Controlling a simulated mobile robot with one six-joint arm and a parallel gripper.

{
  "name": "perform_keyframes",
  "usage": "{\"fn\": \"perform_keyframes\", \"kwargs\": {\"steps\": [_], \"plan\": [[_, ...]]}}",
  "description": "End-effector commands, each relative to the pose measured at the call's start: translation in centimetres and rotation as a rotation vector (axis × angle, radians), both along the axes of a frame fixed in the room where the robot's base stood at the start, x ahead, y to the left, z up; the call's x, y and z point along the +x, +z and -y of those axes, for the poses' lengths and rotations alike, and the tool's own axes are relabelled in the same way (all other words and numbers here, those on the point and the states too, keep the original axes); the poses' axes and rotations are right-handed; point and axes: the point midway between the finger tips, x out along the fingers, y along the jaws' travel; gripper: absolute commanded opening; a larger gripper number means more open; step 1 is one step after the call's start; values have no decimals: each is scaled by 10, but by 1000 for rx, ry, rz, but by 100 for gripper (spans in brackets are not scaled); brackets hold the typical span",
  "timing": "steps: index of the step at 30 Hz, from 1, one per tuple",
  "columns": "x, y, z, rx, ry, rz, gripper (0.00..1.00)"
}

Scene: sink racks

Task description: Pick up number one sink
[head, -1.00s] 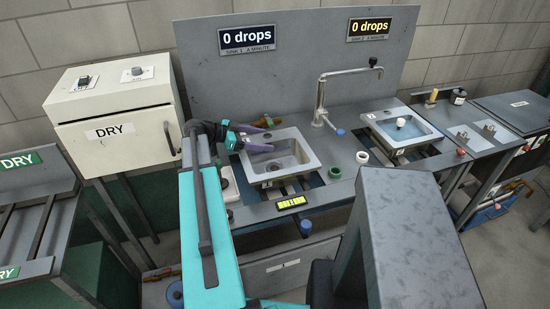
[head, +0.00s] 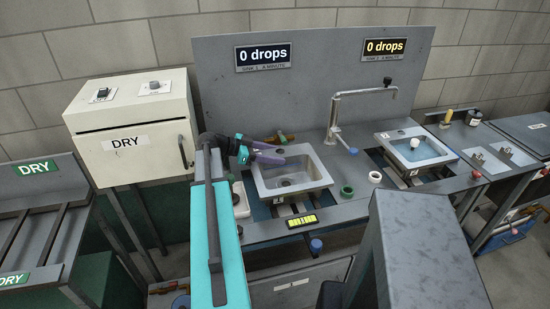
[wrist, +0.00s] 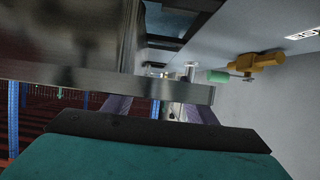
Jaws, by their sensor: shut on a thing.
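The left sink (head: 318,182), a grey metal basin with a broad rim, sits in the counter below a display marked SINK 1 (head: 263,56). A small white tag on its front rim is too small to read surely. My gripper (head: 268,154), with purple fingers, is at the sink's back left and is shut on its rim. In the wrist view the sink's metal rim (wrist: 180,90) runs across between the purple fingers. The fingertips are partly hidden behind the rim. The sink looks about level; I cannot tell whether it is raised off its rack.
A tap (head: 335,115) stands behind the sink's right side. A green ring (head: 347,191) and a white cup (head: 375,177) are close on its right. A second sink (head: 440,153) holds water further right. A cream DRY box (head: 130,140) stands left.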

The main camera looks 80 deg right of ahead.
Motion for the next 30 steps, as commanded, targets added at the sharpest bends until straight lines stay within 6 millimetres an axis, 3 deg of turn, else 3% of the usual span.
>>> {"fn": "perform_keyframes", "kwargs": {"steps": [30], "plan": [[0,91,0,-2,0,-5,0]]}}
